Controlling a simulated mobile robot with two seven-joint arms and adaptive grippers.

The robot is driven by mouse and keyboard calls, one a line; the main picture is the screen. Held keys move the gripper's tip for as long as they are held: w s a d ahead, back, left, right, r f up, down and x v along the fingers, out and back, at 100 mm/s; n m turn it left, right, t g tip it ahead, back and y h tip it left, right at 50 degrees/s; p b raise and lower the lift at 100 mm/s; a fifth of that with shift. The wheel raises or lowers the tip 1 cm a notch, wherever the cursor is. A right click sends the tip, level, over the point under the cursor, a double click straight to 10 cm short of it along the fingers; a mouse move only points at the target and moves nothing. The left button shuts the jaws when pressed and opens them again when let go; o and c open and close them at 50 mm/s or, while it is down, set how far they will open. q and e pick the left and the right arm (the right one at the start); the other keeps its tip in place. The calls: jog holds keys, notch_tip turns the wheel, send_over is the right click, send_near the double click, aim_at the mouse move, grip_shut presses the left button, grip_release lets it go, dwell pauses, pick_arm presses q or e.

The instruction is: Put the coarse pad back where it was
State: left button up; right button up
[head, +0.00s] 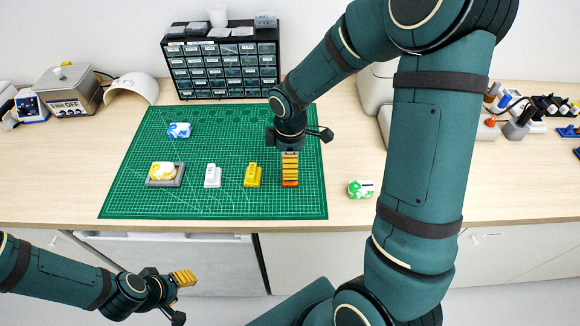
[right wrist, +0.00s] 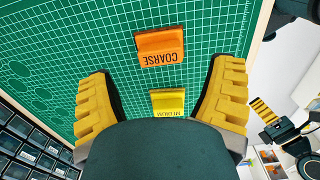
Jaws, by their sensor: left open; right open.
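The orange coarse pad (right wrist: 160,50), its label reading COARSE, lies on the green mat (right wrist: 207,30) in the right wrist view. In the head view the coarse pad (head: 290,183) shows only partly, under my right gripper (head: 290,166). That gripper is open above the mat; in its wrist view nothing is between its yellow fingers (right wrist: 160,85) in their grasp. The yellow medium pad (right wrist: 168,103) lies beside the coarse pad; in the head view it is the yellow block (head: 253,176). A white pad (head: 212,176) stands left of it. My left gripper (head: 184,278) is open and empty, in front of the bench.
A yellow-and-white piece (head: 161,170) sits in a grey tray (head: 152,184) on the mat. A blue-and-white piece (head: 179,130) lies behind it. A green-and-white piece (head: 361,188) lies right of the mat. A drawer cabinet (head: 224,61) stands at the back. The mat's front strip is clear.

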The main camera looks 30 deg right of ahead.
pick_arm(q)
jog(key=shift+w+r+p, duration=0.2)
jog(key=shift+r+p, duration=0.25)
jog(key=shift+r, duration=0.15)
pick_arm(e)
notch_tip(320, 180, up, 7)
jog(key=shift+r, duration=0.2)
pick_arm(q)
jog(key=shift+s, duration=0.1)
pick_arm(e)
jog(key=shift+s, duration=0.1)
